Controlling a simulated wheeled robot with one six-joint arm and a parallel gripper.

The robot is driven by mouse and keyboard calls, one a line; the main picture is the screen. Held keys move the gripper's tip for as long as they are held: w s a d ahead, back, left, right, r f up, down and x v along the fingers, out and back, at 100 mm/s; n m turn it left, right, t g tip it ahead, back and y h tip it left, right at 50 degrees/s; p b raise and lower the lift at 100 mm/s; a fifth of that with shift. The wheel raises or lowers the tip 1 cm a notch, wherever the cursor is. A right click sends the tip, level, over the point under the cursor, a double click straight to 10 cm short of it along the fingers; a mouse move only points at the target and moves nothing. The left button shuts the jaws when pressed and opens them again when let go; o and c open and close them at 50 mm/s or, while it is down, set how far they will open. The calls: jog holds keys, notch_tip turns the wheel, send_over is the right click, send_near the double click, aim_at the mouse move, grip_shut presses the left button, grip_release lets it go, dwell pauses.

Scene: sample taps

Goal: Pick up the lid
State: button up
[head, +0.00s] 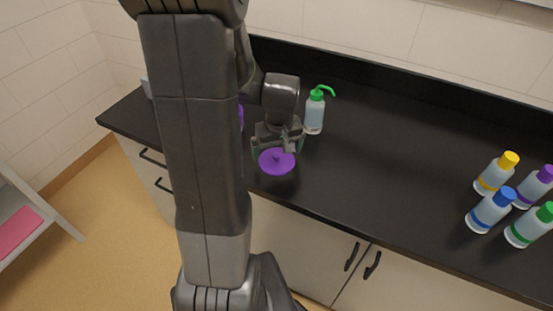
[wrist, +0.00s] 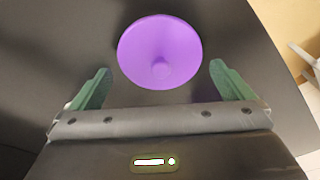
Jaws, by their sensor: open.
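The lid (head: 277,162) is a purple disc with a small knob, lying on the black counter near its front edge in the head view. In the wrist view the lid (wrist: 160,45) lies ahead of my gripper, with its knob toward the gripper. My gripper (wrist: 157,78) is open and empty, its two green fingers spread to either side of the lid's near part. In the head view my gripper (head: 279,145) is just above and behind the lid. I cannot tell the exact height gap.
A wash bottle (head: 315,112) with a green top stands behind my gripper. Another purple thing (head: 241,117) is mostly hidden behind my arm. Several bottles with coloured caps, one with a yellow cap (head: 495,174), stand at the right. The counter's middle (head: 400,150) is clear.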

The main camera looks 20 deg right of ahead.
jog(key=shift+w+f, duration=0.2)
jog(key=shift+f, duration=0.95)
jog(key=shift+c, duration=0.2)
jog(key=c, duration=0.6)
jog(key=shift+r, duration=0.1)
